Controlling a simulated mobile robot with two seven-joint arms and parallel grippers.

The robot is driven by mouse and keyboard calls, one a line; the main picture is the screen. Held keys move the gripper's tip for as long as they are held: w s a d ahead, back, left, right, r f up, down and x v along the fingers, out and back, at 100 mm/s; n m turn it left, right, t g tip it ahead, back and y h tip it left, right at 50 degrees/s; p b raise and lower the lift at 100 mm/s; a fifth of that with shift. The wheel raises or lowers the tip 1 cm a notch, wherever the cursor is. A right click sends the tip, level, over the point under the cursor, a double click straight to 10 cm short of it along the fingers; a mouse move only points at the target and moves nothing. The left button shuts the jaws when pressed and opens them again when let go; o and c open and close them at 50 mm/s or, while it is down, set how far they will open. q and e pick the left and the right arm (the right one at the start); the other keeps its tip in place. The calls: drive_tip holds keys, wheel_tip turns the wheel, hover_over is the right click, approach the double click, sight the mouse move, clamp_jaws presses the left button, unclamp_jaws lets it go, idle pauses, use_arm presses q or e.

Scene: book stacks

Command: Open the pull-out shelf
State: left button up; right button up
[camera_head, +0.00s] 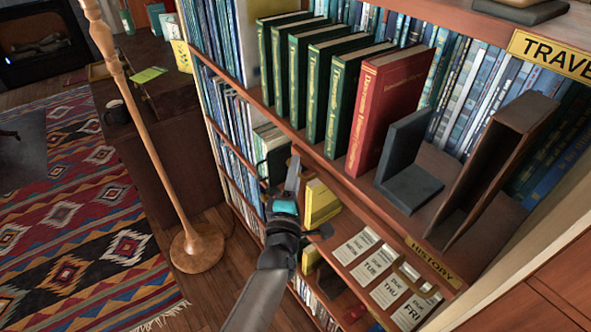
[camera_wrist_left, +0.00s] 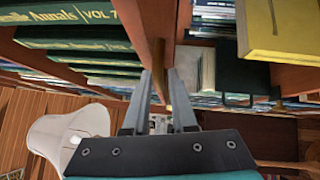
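The pull-out shelf is probably the board with white day cards (camera_head: 378,272), below the "HISTORY" label (camera_head: 432,262) in the head view. A curved piece near the upper cards may be its handle; I cannot tell. My left gripper (camera_head: 292,172) is left of these cards, in front of the bookcase and near a shelf's front edge. In the left wrist view its two fingers (camera_wrist_left: 160,105) are apart, with a wooden shelf edge (camera_wrist_left: 158,50) beyond them. I see nothing held; contact with the edge is unclear. My right gripper is not in view.
Green volumes (camera_head: 318,90) and a red book (camera_head: 385,105) stand on the shelf above, beside a dark bookend (camera_head: 408,165). Yellow books (camera_head: 320,203) sit just right of my gripper. A floor lamp (camera_head: 196,247) stands left. A patterned rug (camera_head: 85,230) covers open floor.

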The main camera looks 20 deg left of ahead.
use_arm(q)
drive_tip(key=shift+w, duration=0.1)
clamp_jaws()
idle(1.4)
